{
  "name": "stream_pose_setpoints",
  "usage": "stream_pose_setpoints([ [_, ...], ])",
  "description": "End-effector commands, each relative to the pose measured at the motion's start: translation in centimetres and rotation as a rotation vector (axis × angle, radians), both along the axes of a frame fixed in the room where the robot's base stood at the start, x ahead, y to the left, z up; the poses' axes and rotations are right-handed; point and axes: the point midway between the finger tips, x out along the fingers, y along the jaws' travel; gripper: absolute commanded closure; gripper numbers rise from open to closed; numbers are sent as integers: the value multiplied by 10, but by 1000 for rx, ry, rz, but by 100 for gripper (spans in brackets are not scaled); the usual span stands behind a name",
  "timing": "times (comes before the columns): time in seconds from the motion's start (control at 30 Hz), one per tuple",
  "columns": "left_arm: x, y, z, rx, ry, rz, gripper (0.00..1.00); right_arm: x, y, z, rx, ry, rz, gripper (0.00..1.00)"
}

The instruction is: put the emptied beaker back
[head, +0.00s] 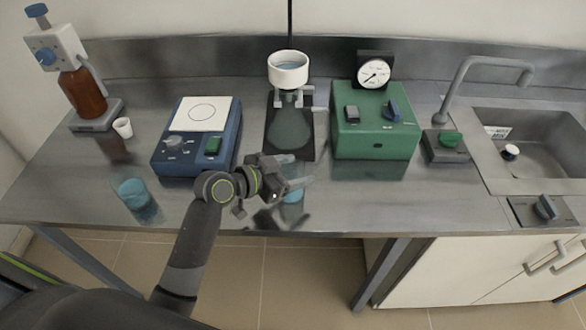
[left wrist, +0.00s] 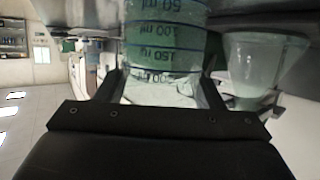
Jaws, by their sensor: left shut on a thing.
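My left gripper (head: 298,184) is shut on a clear beaker (head: 291,194) near the front edge of the bench, in front of the flask stand. The gripper hides part of the beaker in the head view. In the left wrist view the beaker (left wrist: 165,45) fills the space between the two fingers, and its volume marks show. I cannot tell whether its base touches the bench. A second beaker (head: 133,191) with blue liquid stands at the front left. My right gripper is not in view.
A filter flask (head: 290,130) with a white funnel (head: 288,68) stands behind my gripper. A blue stirrer hotplate (head: 182,155) is to the left, a green pump box (head: 375,142) to the right. A brown bottle (head: 83,93), a small cup (head: 123,128) and a sink (head: 540,150) lie further out.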

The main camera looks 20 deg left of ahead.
Motion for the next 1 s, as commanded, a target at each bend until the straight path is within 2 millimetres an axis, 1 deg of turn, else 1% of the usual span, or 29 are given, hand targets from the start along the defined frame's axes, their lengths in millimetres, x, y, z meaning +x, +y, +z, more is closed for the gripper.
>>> stream_pose_setpoints([
  [0.13, 0, 0, -4, 0, 0, 0, 85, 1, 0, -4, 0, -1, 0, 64],
  [0.17, 0, 0, -3, 0, 0, 0, 34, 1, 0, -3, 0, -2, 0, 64],
  [0.3, 0, 0, -3, 0, 0, 0, 17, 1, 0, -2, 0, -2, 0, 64],
  [0.57, 0, 0, -2, 0, 0, 0, 17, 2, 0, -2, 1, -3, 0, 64],
  [0.7, -2, 2, 1, 2, -1, 0, 17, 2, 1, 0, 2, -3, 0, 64],
  [0.77, -7, 7, 3, 5, -1, 1, 17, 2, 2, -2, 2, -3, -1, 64],
  [1.0, -39, 33, 16, 8, -2, 0, 17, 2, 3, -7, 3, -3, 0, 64],
])
